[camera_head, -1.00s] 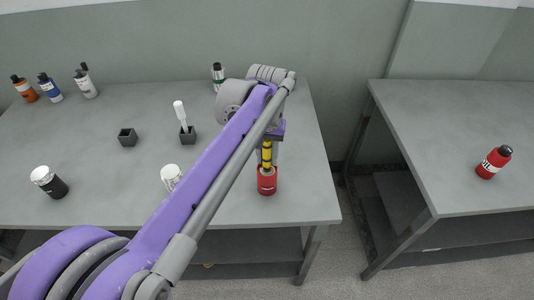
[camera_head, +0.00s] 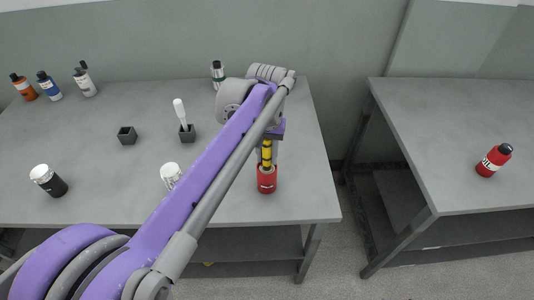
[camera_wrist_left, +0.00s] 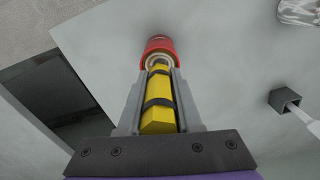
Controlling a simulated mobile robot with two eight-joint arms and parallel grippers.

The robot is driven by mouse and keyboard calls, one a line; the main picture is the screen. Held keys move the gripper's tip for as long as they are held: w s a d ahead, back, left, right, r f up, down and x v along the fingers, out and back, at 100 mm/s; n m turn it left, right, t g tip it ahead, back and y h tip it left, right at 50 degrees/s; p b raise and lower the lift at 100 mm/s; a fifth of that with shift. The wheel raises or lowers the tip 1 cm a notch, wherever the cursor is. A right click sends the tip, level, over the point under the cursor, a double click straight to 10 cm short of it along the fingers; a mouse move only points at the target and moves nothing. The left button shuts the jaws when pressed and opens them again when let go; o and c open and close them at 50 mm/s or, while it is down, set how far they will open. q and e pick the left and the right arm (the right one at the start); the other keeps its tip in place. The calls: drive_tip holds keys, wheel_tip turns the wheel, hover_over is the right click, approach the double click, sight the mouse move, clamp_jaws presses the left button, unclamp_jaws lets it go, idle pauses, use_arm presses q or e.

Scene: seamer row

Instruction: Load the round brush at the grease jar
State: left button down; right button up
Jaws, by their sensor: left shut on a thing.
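The round brush has a yellow handle with dark bands; my left gripper (camera_head: 267,150) is shut on this round brush (camera_head: 267,158). In the left wrist view the brush (camera_wrist_left: 159,100) lies between the two grey fingers (camera_wrist_left: 158,95). Its lower end is inside the mouth of a red jar, the grease jar (camera_head: 267,183), which also shows in the wrist view (camera_wrist_left: 159,45). The jar stands upright near the table's front right. The brush's bristles are hidden in the jar. My right gripper is out of view.
A white-handled brush (camera_head: 181,112) stands in a dark square holder (camera_head: 188,134); an empty holder (camera_head: 127,136) is left of it. A black jar (camera_head: 50,181) and a white-lidded jar (camera_head: 171,174) stand nearer the front. Bottles line the back.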

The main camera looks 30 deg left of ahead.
sight(266, 147)
use_arm(q)
drive_tip(key=shift+f, duration=0.55)
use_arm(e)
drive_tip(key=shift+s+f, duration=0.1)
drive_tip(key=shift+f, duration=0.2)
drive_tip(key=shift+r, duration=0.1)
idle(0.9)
use_arm(q)
drive_tip(key=shift+r, duration=0.1)
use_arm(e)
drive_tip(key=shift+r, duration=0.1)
use_arm(q)
drive_tip(key=shift+r+p, duration=2.15)
drive_tip(key=shift+r, duration=1.25)
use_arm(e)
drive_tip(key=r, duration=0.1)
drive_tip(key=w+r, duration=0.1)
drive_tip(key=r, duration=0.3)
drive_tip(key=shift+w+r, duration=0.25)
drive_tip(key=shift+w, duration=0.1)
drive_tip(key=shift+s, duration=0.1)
